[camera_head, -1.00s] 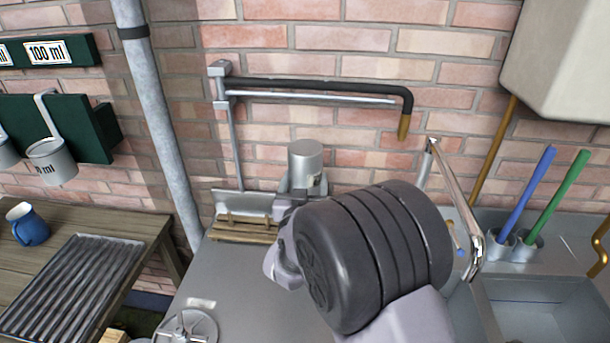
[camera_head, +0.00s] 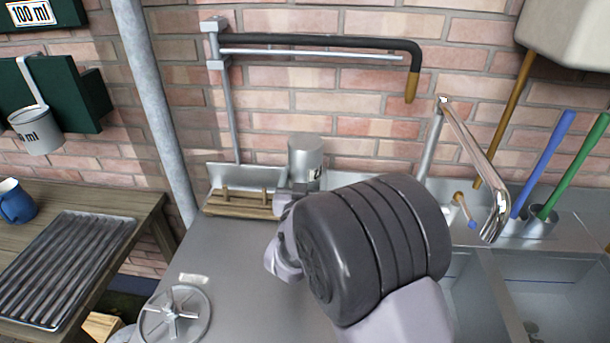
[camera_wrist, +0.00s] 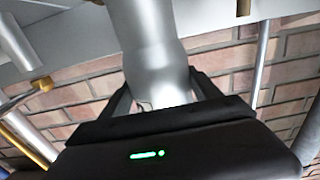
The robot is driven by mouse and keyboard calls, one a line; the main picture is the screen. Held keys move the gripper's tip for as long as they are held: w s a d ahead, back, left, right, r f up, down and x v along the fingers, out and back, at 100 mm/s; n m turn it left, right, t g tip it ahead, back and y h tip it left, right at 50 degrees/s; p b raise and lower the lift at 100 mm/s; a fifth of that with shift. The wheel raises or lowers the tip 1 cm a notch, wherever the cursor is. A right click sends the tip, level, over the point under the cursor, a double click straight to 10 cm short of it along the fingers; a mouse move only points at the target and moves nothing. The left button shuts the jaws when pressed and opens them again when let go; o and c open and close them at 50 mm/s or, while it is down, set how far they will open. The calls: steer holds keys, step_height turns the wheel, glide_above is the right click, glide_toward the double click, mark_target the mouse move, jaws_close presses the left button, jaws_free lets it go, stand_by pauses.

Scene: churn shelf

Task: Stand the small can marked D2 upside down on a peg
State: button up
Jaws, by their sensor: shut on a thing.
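The small silver can (camera_head: 306,158) is held roughly upright, with a smooth, closed-looking end facing up. Only a sliver of its dark marking shows at its right edge, so I cannot read it. In the wrist view, the can (camera_wrist: 150,50) sits between the two dark fingers of my gripper (camera_wrist: 160,88), which is shut on it. In the head view, my gripper (camera_head: 298,190) is largely hidden behind my arm. A wooden rack with short upright pegs (camera_head: 243,204) stands at the back of the counter, left of the can. I see no can on the pegs there.
A black-handled bar (camera_head: 320,42) juts along the wall above. A grey pipe (camera_head: 155,110) is at left. A spoked wheel (camera_head: 175,315) lies front left.

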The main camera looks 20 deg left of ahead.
steer(key=shift+f, duration=0.2)
steer(key=o, duration=1.8)
steer(key=shift+f, duration=0.1)
steer(key=p+v, duration=0.2)
steer(key=v, duration=1.5)
steer(key=w+d+r+m+g+h, duration=0.1)
steer(key=w+d+r+m+g, duration=0.15)
steer(key=d, duration=0.45)
steer(key=w+d+r+m+g, duration=0.1)
steer(key=d+r+m+g, duration=0.25)
steer(key=d, duration=0.25)
steer(key=s+d+g, duration=0.2)
steer(key=s+d, duration=0.3)
steer(key=s, duration=0.1)
steer(key=s+d+r+g+h, duration=0.1)
steer(key=s+d, duration=0.4)
steer(key=s, duration=0.2)
steer(key=s+d+m+g, duration=0.1)
steer(key=s+d+g, duration=0.1)
steer(key=s+d, duration=0.3)
steer(key=shift+s+d+r+g, duration=0.15)
steer(key=shift+s+g, duration=0.15)
steer(key=shift+s, duration=0.85)
